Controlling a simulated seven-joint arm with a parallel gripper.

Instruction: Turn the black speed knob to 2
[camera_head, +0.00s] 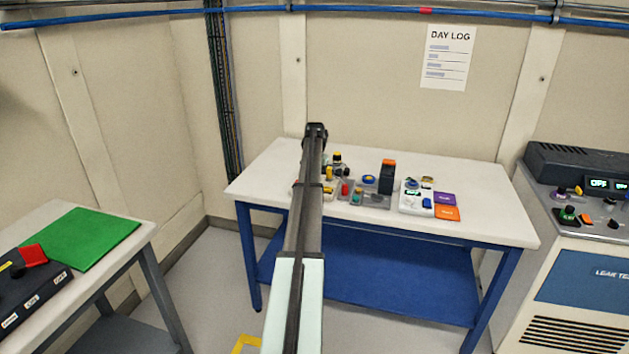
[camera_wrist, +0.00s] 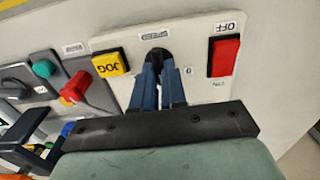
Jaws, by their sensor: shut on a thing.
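The black speed knob (camera_wrist: 155,55) shows in the wrist view on a pale panel (camera_wrist: 122,36), under an upside-down SPEED label. My gripper (camera_wrist: 157,72) has its two blue fingers closed around the knob, one on each side. The fingers hide most of the knob, so I cannot read its pointer. A small scale mark shows just right of the fingers, but the mark for 2 cannot be made out. In the head view my arm covers the knob and the gripper.
In the wrist view a yellow JOG button (camera_wrist: 109,63) sits left of the knob and a red OFF switch (camera_wrist: 223,57) right. A red knob (camera_wrist: 72,90) and teal button (camera_wrist: 43,69) are on a grey panel further left. Several devices stand on the white table (camera_head: 465,180).

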